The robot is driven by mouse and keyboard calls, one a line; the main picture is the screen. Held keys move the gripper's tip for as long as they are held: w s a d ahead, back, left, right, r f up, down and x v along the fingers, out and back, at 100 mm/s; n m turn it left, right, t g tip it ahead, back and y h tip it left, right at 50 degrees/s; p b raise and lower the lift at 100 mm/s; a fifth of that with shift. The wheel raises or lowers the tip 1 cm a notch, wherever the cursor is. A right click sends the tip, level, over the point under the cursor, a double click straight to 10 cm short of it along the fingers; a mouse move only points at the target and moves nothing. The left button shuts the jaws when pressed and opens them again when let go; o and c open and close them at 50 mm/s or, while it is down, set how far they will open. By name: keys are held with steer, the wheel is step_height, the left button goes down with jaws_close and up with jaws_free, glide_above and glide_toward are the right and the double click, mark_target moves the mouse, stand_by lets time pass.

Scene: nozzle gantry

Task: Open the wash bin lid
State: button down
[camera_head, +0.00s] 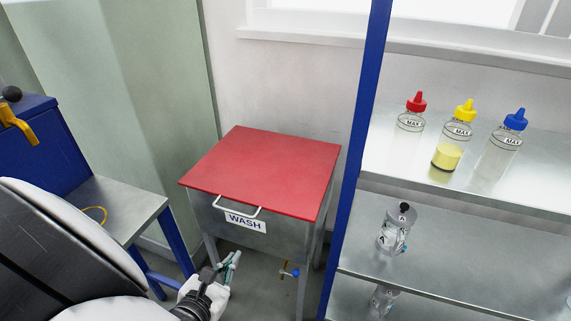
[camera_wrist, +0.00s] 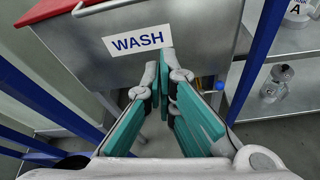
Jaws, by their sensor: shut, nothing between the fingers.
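The wash bin is a grey metal box on legs with a white WASH label (camera_head: 245,222), which also shows in the wrist view (camera_wrist: 137,41). Its flat red lid (camera_head: 268,172) lies closed on top. A pale bar handle (camera_head: 237,210) sticks out at the lid's front edge; part of it shows at the top of the wrist view (camera_wrist: 100,7). My gripper (camera_head: 232,259) is in front of the bin, lower than the handle and label, and apart from the handle. In the wrist view its teal-padded fingers (camera_wrist: 166,62) are shut and empty, pointing toward the bin's front.
A blue-framed shelf (camera_head: 460,258) stands right of the bin, with capped bottles (camera_head: 447,155) on top and clear containers (camera_head: 393,236) below. A steel bench (camera_head: 122,203) with a blue box (camera_head: 40,150) is at left. A small tap (camera_head: 290,272) hangs under the bin.

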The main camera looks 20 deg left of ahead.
steer(key=b+x, duration=0.2)
steer(key=x, duration=0.8)
steer(key=shift+s+r+p, duration=0.2)
steer(key=shift+r+p, duration=0.15)
steer(key=shift+r, duration=1.55)
steer(key=shift+r, duration=0.1)
